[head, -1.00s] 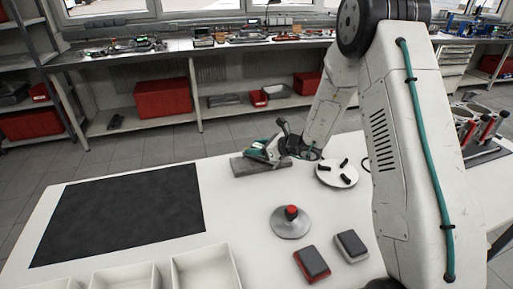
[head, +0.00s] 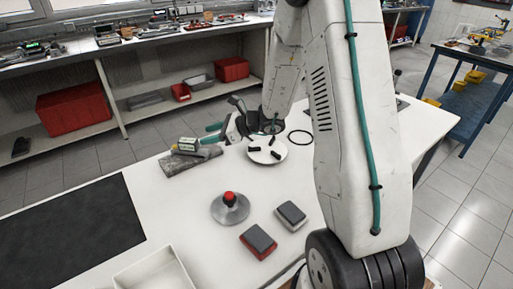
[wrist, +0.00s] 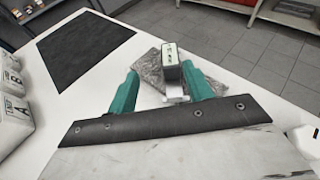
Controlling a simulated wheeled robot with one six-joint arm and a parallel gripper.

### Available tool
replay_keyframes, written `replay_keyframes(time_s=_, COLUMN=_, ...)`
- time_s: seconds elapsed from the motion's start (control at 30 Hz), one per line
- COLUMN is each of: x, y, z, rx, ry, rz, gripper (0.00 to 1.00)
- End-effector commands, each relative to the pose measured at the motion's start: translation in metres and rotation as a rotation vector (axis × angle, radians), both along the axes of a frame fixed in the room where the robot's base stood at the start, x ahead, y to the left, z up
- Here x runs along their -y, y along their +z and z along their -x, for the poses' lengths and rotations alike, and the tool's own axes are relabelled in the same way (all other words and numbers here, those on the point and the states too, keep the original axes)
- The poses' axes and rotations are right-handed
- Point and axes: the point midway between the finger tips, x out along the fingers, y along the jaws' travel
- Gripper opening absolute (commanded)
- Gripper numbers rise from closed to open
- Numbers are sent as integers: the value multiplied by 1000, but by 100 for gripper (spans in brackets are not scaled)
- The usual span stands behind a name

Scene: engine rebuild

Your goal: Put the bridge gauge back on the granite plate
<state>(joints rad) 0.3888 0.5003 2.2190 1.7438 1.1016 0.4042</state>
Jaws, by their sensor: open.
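In the wrist view the gauge (wrist: 172,66) shows between and just beyond my teal fingertips, with a pale metal part towards me. The fingers (wrist: 160,72) stand apart on either side of the gauge's line; I see no contact. The gauge's underside is hidden.
Right of the plate is a white disc (head: 268,156) with black pegs and a black ring (head: 300,137). Nearer are a red-knobbed metal disc (head: 231,212) and two grey-topped blocks (head: 258,242).

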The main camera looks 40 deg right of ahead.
Motion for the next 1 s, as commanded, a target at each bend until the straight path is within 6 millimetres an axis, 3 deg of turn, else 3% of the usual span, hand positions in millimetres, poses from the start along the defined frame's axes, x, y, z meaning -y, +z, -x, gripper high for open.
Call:
replay_keyframes(time_s=0.17, x=-49, y=60, z=43, rx=131, ry=280, rz=161, gripper=51)
replay_keyframes(time_s=0.3, x=-87, y=101, z=101, rx=258, ry=573, rz=342, gripper=51)
replay_keyframes(time_s=0.5, x=-111, y=136, z=191, rx=420, ry=970, rz=620, gripper=51)
replay_keyframes(time_s=0.67, x=-105, y=150, z=259, rx=527, ry=1268, rz=863, gripper=51)
replay_keyframes(time_s=0.8, x=-85, y=158, z=308, rx=594, ry=1509, rz=1088, gripper=51)
replay_keyframes(time_s=1.0, x=-50, y=165, z=352, rx=626, ry=1759, rz=1360, gripper=51)
